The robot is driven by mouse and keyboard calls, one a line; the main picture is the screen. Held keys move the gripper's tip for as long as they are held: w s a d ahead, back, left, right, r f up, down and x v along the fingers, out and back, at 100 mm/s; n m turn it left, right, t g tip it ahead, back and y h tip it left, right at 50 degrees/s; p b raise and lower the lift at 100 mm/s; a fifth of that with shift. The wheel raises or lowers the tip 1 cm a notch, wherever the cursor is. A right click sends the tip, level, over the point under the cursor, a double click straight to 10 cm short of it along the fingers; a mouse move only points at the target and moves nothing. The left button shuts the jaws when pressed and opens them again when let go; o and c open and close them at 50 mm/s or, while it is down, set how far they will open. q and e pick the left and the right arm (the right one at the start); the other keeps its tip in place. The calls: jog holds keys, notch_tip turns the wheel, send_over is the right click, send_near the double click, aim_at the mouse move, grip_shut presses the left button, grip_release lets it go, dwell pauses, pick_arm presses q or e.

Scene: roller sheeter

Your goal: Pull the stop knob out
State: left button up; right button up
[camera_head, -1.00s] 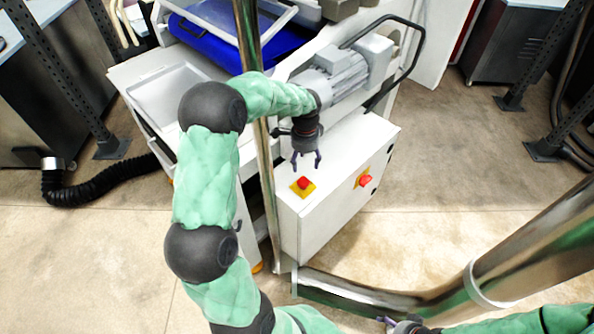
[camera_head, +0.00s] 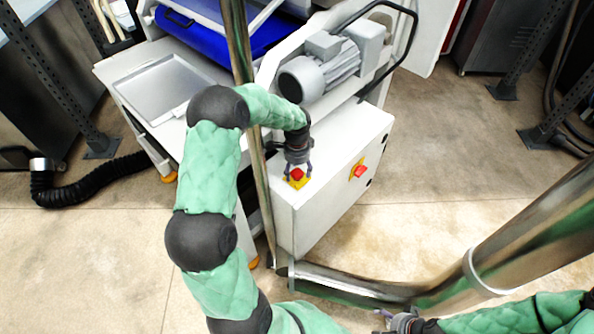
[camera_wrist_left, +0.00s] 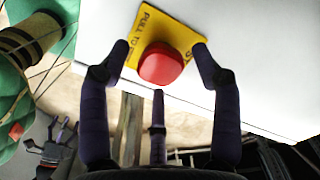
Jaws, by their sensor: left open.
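The red stop knob (camera_head: 297,174) sits on a yellow plate (camera_head: 304,184) on top of the white box (camera_head: 345,150). In the left wrist view, the red knob (camera_wrist_left: 160,64) and its yellow plate (camera_wrist_left: 190,39) with black lettering are close ahead. My left gripper (camera_head: 298,171) is open above the knob. In the left wrist view, its dark fingers (camera_wrist_left: 160,66) stand on both sides of the knob, with a gap on each side; a third finger shows below it. My right gripper (camera_head: 388,318) is low in the head view; its small, spread fingers (camera_wrist_left: 62,128) also show in the left wrist view.
A second red knob (camera_head: 359,171) is on the box's side face. A grey motor (camera_head: 320,68) and a black bent handle (camera_head: 385,8) are behind the box. A metal pole (camera_head: 257,150) rises beside my left arm. Open floor (camera_head: 430,170) lies to the right.

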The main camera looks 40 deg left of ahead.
pick_arm(q)
grip_shut()
jog(key=shift+r+p, duration=0.65)
jog(key=shift+p, duration=0.1)
jog(key=shift+w+f, duration=0.1)
jog(key=shift+a, duration=0.1)
grip_release()
